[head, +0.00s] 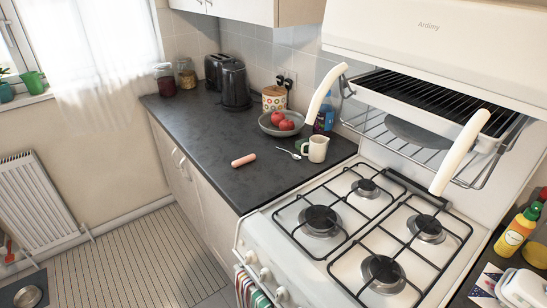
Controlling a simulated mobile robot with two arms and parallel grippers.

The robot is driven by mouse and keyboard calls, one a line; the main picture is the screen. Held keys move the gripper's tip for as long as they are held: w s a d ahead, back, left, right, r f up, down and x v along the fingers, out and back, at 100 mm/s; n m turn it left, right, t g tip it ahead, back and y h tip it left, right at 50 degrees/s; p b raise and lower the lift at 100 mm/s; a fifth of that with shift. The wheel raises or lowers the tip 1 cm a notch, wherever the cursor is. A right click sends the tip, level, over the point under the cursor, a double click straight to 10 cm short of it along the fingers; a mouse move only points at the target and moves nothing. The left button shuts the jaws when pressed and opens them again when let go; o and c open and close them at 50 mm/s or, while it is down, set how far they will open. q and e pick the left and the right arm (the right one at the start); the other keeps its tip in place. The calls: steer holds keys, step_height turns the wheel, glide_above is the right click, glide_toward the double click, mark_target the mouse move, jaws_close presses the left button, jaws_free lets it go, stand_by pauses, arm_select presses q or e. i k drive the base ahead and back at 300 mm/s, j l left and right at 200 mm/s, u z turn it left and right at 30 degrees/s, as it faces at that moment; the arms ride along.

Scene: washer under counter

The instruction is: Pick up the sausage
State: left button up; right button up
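A pink sausage (243,160) lies on the dark worktop (215,135), towards the worktop's near side and left of the cooker. It is fully visible and nothing covers it. Neither of my grippers shows in the head view.
A spoon (288,153), a cream jug (318,149) and a grey bowl (267,126) of red fruit are right of the sausage. A black kettle (235,86) stands further back. The gas cooker (257,229) is at right, under a grill with pale handles (327,92). Worktop left of the sausage is clear.

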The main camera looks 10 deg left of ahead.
mark_target(241, 162)
steer(key=i+j+z, duration=0.25)
steer(key=j, duration=0.3)
steer(key=j+z, duration=0.25)
steer(key=j, duration=0.25)
steer(key=j+z, duration=0.25)
steer(key=j, duration=0.35)
